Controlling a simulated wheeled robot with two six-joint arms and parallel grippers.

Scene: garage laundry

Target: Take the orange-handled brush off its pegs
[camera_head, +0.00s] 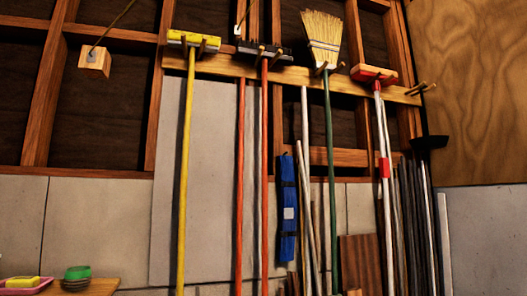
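The orange-handled brush (264,160) hangs upright on the wall, right of the yellow brush. Its wide dark head (250,48) is at the top, resting on a pair of wooden pegs (277,55) on a horizontal wooden rail (300,77). The long orange-red handle runs straight down between the pegs and past the bottom of the picture. A second orange-red pole (240,180) stands close on its left; whether it belongs to another tool I cannot tell. Neither of my grippers is in view.
A yellow brush (182,170), a green-handled straw broom (323,33) and a red-headed, white-handled brush (371,75) hang on the same rail. A blue bag (288,200) and several poles crowd the right. A small table (95,287) with a green bowl (77,272) is lower left.

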